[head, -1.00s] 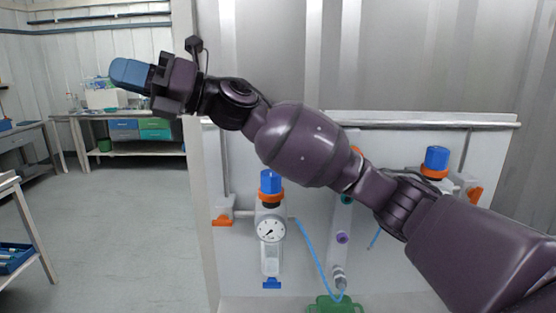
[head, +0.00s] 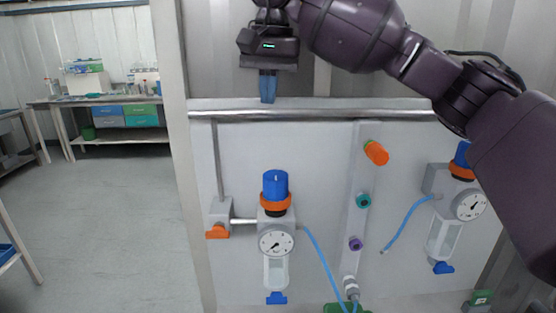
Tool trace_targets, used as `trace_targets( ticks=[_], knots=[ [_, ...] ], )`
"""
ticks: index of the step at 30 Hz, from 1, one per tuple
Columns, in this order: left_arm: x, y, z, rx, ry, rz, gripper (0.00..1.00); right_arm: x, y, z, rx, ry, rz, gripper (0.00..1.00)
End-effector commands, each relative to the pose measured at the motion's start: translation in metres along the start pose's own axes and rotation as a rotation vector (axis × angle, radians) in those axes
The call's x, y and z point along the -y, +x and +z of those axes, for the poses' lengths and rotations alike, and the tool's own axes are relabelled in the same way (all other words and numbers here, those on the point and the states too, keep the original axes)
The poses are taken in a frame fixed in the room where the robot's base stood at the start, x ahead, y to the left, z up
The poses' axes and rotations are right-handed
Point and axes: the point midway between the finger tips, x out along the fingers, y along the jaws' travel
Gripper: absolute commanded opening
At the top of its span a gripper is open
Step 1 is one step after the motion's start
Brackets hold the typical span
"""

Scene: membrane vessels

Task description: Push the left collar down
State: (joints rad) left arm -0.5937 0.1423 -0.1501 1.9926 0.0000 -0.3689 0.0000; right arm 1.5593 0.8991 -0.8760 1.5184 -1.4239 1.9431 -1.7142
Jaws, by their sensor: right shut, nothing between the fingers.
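The left regulator has a blue knob (head: 275,184) on top with an orange collar (head: 275,206) around its base. Below the collar are a round gauge (head: 276,242) and a clear bowl (head: 276,271). My right gripper (head: 268,101) points down with its blue fingers closed together and empty. It shows above the left knob in the picture, near the panel's top rail, with a clear gap between them. My left gripper is not in view.
A second regulator with a gauge (head: 470,206) hangs at the right, its top partly behind my right arm. A manifold with an orange knob (head: 376,153) stands in the middle. A blue hose (head: 321,262) runs beside the left regulator. An orange valve handle (head: 217,232) sits left.

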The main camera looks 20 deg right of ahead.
Motion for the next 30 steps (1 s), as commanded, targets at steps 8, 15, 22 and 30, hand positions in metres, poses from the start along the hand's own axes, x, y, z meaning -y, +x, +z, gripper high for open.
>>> trace_targets(
  ticks=[8,15,22,30],
  knots=[
    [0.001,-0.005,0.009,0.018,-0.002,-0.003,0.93,-0.011,0.003,0.002,0.014,-0.144,0.069,0.0],
    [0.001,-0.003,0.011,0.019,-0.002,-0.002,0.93,-0.013,0.032,0.002,0.016,-0.144,0.068,0.0],
    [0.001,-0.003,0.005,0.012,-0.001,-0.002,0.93,-0.016,0.071,0.003,0.016,-0.143,0.067,0.0],
    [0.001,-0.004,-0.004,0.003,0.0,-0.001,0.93,-0.018,0.114,0.003,0.016,-0.143,0.066,0.0]
  ],
)
